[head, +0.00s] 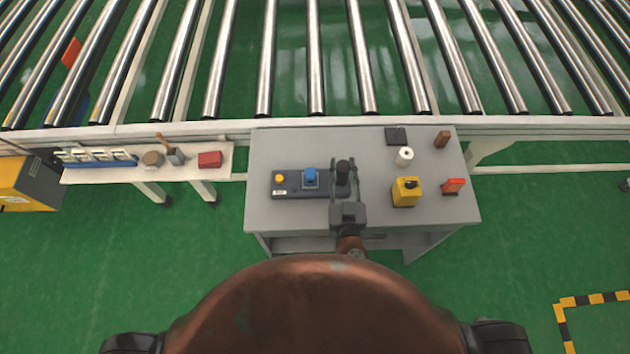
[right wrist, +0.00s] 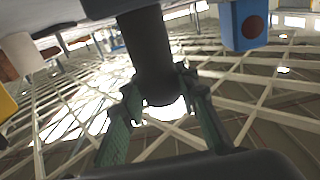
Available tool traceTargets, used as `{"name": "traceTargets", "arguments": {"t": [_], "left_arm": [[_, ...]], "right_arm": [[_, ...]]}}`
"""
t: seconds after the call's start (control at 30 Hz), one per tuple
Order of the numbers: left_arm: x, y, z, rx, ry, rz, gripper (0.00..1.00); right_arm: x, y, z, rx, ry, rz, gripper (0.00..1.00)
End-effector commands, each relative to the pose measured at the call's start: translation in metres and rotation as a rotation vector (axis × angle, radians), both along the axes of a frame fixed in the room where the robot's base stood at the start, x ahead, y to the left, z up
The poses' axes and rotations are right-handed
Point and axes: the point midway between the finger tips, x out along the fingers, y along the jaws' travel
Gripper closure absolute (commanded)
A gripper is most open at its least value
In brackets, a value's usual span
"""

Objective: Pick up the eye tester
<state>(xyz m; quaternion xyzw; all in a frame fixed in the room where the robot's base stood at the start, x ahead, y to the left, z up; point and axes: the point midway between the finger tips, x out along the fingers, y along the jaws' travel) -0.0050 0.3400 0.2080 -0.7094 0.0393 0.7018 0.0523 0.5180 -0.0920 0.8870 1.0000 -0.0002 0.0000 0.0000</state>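No object in view is clearly recognisable as an eye tester. A black upright cylinder (head: 343,168) stands at the right end of a dark panel on the grey table. My right gripper (head: 344,164) reaches over the panel, with one finger on each side of the cylinder's upper part. In the right wrist view, which looks upside down, the dark cylinder (right wrist: 148,50) lies between the fingertips of the right gripper (right wrist: 161,88). The fingers are spread, and no firm contact shows on both sides. My left gripper is not in view.
The dark panel (head: 290,190) carries a yellow button and a blue block (head: 310,178). A yellow box (head: 406,193), white roll (head: 404,156), orange item (head: 454,186) and brown block (head: 441,139) stand on the right of the table (head: 285,150). A roller conveyor (head: 315,75) runs behind.

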Motion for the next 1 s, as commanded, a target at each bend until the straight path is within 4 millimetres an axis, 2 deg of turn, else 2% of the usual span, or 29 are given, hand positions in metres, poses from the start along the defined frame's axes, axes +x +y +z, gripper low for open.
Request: {"name": "traceTargets", "arguments": {"t": [0.07, 0.33, 1.0], "left_arm": [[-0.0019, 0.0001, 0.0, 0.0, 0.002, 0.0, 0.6], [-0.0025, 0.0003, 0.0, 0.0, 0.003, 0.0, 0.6], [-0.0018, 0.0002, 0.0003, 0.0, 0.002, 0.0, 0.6]], "right_arm": [[-0.0001, 0.0001, 0.0, 0.0, 0.0, 0.0, 0.81], [-0.0002, 0.0002, 0.0, 0.0, 0.0, 0.001, 1.0], [-0.0001, 0.0005, 0.0021, 0.002, -0.003, 0.001, 1.0]]}}
